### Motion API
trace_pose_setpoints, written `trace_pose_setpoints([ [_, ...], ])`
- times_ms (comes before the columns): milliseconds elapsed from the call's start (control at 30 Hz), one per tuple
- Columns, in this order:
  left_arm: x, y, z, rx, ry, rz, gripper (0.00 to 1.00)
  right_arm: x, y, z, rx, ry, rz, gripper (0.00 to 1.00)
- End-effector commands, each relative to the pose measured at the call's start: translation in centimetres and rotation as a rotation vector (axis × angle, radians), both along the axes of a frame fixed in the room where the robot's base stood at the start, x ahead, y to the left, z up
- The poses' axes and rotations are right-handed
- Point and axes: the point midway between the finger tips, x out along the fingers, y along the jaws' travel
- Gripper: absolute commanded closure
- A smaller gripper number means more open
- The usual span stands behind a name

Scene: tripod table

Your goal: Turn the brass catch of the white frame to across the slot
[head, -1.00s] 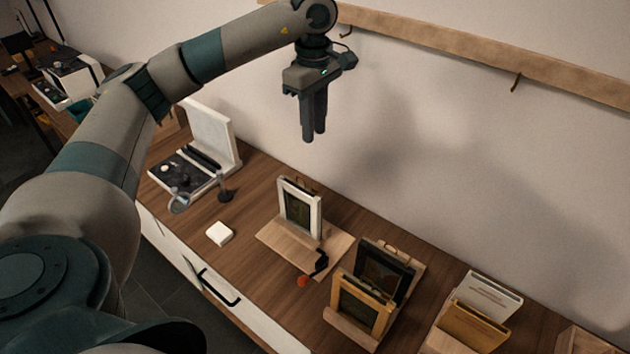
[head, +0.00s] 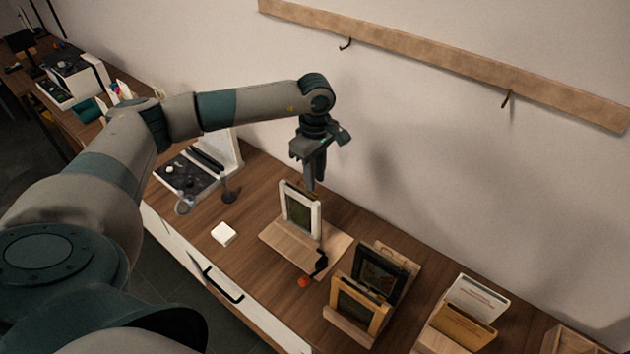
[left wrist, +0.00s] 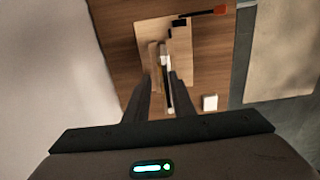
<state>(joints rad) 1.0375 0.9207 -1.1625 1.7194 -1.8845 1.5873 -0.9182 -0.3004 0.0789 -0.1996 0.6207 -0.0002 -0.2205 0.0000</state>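The white frame (head: 300,210) stands upright on a light wooden stand (head: 285,246) on the sideboard. My left gripper (head: 314,186) points down just above and behind the frame's top edge. In the left wrist view, its two fingers (left wrist: 162,92) are apart with nothing clearly held between them. The frame's top edge (left wrist: 168,95) shows narrow and blurred between and beyond the fingers. The brass catch is too small to make out, and the frame's back is turned away in the head view. My right gripper is in no view.
A black frame (head: 376,276) and a yellow wooden frame (head: 357,306) stand to the right. A small white block (head: 223,233) lies left of the stand. The wall is close behind.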

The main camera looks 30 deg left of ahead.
Motion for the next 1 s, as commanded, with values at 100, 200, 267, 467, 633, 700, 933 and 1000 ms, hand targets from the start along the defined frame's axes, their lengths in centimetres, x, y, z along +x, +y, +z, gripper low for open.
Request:
trace_pose_setpoints([
  [100,-0.1,0.0,-1.6,0.001,0.004,0.001,0.77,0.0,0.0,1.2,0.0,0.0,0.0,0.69],
  [200,-0.1,0.0,-2.8,-0.001,0.003,0.002,0.77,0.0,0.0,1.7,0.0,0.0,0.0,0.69],
  [267,0.0,-0.1,-3.3,-0.001,0.002,0.001,0.77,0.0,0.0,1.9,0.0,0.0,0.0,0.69],
  [467,0.0,0.0,-4.3,0.0,0.0,0.0,0.77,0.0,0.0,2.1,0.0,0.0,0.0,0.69],
  [633,0.0,0.0,-4.4,0.0,0.0,0.0,0.77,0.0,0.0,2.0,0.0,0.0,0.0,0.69],
  [700,0.0,0.0,-4.4,0.0,0.0,0.0,0.77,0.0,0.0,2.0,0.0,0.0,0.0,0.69],
  [933,0.0,0.0,-4.3,0.0,0.0,0.0,1.0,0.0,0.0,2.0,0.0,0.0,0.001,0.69],
  [1000,0.0,0.0,-4.3,0.0,0.0,0.0,1.0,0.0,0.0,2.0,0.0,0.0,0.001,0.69],
])
